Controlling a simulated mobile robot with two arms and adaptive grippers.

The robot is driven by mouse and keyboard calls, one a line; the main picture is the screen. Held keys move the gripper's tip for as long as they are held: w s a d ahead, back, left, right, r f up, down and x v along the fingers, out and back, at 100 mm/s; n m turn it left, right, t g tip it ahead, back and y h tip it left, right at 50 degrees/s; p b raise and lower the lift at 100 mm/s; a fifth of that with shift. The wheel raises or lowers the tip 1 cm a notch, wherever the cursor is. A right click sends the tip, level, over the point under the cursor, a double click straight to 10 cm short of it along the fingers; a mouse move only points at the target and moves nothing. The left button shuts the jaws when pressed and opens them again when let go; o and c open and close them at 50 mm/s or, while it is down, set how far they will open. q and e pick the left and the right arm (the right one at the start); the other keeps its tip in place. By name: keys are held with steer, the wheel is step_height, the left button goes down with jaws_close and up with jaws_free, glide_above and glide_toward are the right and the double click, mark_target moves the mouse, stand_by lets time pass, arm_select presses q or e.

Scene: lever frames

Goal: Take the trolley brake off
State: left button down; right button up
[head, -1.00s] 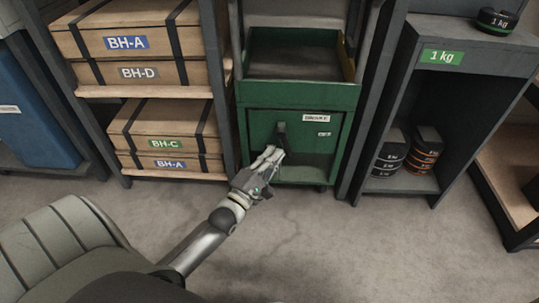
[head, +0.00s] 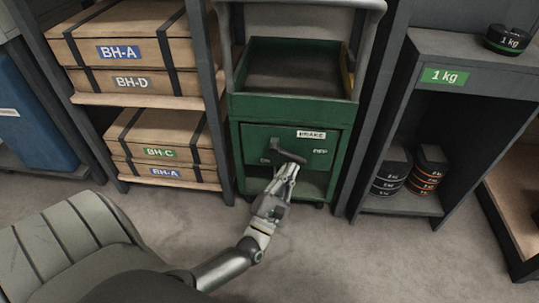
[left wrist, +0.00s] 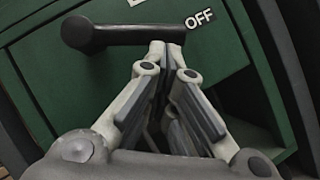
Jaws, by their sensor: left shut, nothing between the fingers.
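The green trolley (head: 300,112) stands in a bay with its front panel facing me. A black brake lever (head: 289,156) on that panel, under the BRAKE label (head: 311,134), points right and a little down in the head view. In the left wrist view the lever (left wrist: 125,35) lies nearly level, its free end close to the OFF label (left wrist: 200,18). My right gripper is not in view.
A shelf with strapped wooden crates (head: 165,125) stands left of the trolley. A dark rack (head: 455,95) with stacked weights (head: 428,168) stands on the right. A padded grey-green seat-like object (head: 60,235) is at lower left. The floor in front is clear.

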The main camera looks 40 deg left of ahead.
arm_select(q)
steer(key=shift+w+d+r+n, duration=0.3)
steer(key=shift+d+r, duration=0.1)
steer(key=shift+r, duration=0.1)
steer(key=shift+w+d+r+p, duration=0.3)
steer(key=shift+d+r+p, duration=0.3)
steer(key=shift+r+p, duration=0.15)
